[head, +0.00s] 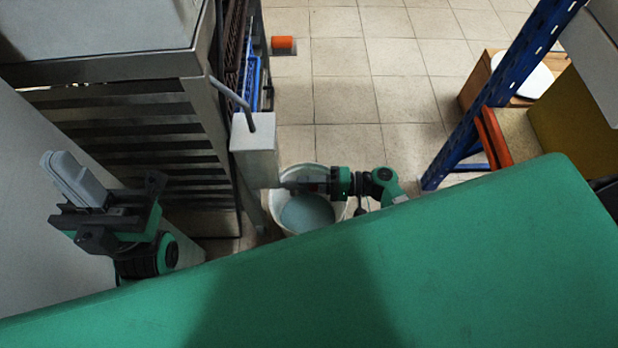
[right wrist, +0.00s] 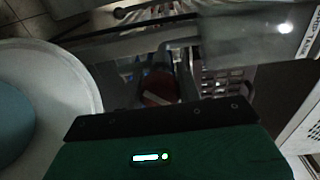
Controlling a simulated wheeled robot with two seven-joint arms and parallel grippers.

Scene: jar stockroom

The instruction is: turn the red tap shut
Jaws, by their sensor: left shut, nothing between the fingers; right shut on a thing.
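The red tap (right wrist: 158,88) shows as a dark red patch in the middle of the right wrist view, mostly hidden by my gripper and dim light. My right gripper (head: 295,186) is shut on it, beside the pale grey box (head: 254,150) and above the rim of a white bucket (head: 277,216) in the head view. The bucket holds pale blue-green liquid (head: 307,214); its rim (right wrist: 85,75) fills the left of the right wrist view. The angle of the tap's handle cannot be made out. My left gripper (head: 66,172) is shut and empty at the left.
A metal slatted rack (head: 130,125) with crates stands left of the box. An orange-ended object (head: 283,43) projects beyond it. A blue upright (head: 490,105) and wooden boxes stand at right. Tiled floor (head: 350,90) between is clear.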

